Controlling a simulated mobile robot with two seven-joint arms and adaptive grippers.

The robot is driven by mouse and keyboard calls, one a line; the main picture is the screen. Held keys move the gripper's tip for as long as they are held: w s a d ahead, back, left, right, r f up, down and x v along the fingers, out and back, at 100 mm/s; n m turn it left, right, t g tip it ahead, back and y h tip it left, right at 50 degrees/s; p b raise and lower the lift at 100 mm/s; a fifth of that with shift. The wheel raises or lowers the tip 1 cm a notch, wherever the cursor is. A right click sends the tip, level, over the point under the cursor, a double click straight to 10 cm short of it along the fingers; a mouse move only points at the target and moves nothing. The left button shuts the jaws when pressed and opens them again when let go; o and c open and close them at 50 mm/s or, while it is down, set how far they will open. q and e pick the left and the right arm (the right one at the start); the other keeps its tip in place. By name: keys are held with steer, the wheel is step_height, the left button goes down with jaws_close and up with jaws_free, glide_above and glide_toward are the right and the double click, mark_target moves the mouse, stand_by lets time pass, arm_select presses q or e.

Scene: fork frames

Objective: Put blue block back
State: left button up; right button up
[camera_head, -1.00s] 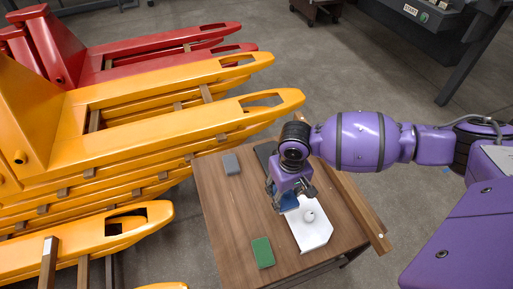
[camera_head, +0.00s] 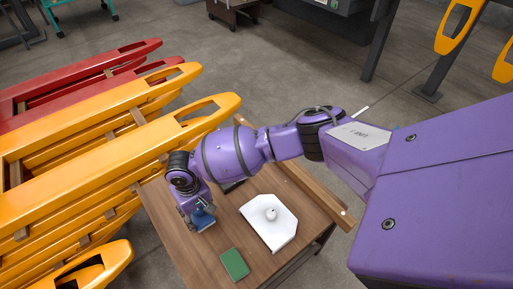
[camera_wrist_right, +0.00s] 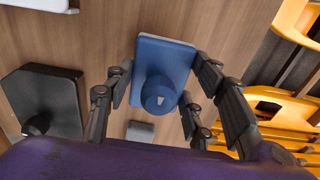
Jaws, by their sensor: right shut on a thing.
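The blue block (camera_wrist_right: 178,54), a flat plate with a round knob, is between the fingers of my right gripper (camera_wrist_right: 162,84) in the right wrist view. The gripper is shut on it. In the head view the right gripper (camera_head: 199,220) is over the left side of the small wooden table (camera_head: 208,250), and a bit of the blue block (camera_head: 203,217) shows under it. I cannot tell whether the block touches the table. My left gripper is not in view.
A white plate with a round knob (camera_head: 268,225) lies right of the gripper. A green block (camera_head: 234,264) lies at the near edge. A black block (camera_wrist_right: 45,100) and a grey block (camera_wrist_right: 140,131) show in the wrist view. Yellow beams (camera_head: 100,165) stand close left of the table.

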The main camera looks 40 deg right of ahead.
mark_target(200, 217)
steer(key=f, duration=0.2)
steer(key=shift+w+a+f, duration=0.2)
steer(key=shift+f, duration=0.2)
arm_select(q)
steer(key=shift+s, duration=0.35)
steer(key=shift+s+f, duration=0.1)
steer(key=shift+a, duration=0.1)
arm_select(e)
steer(key=shift+f, duration=0.15)
steer(key=shift+f, duration=0.15)
steer(key=o, duration=1.3)
steer(key=shift+o, duration=0.2)
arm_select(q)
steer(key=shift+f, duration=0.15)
